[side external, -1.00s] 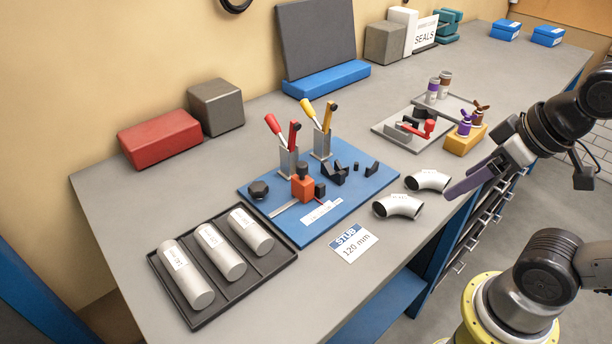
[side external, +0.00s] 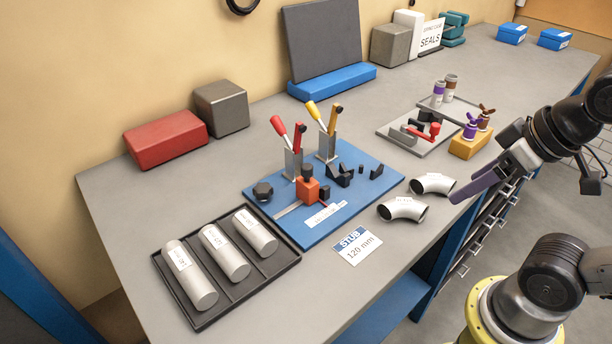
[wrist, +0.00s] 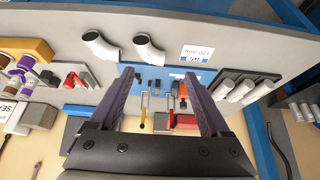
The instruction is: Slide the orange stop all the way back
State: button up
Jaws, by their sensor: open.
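The orange stop (side external: 308,190) is a small block with a dark knob on top, standing on a metal scale on the blue fixture plate (side external: 340,221). In the wrist view the orange stop (wrist: 175,87) is small and partly hidden beside the right finger. My gripper (side external: 462,194) is at the right, above the bench's front edge, well apart from the stop. In the wrist view my gripper (wrist: 164,74) shows two purple fingers spread wide with nothing held between them.
Red and yellow-handled toggle clamps (side external: 294,150) stand behind the stop. Two metal elbows (side external: 403,209) lie between the plate and my gripper. A black tray (side external: 282,265) of metal tubes is at the left. A grey clamp tray (side external: 399,142) and yellow block (side external: 468,145) are at the right.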

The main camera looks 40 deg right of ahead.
jog(key=shift+c, duration=1.1)
jog(key=shift+s+m, duration=0.3)
jog(key=shift+m, duration=0.4)
jog(key=shift+c, duration=0.3)
jog(key=w+r+m+g, duration=0.1)
jog(key=w+r+m, duration=0.35)
jog(key=r, duration=0.35)
jog(key=w+a+r+m+g, duration=0.2)
jog(key=w+a+r+m, duration=0.15)
jog(key=w+r, duration=0.45)
jog(key=m+g, duration=0.1)
jog(key=g, duration=0.2)
send_over(307, 166)
notch_tip(307, 166, down, 10)
jog(key=r, duration=0.1)
notch_tip(307, 166, down, 14)
jog(key=shift+f, duration=0.1)
grip_shut()
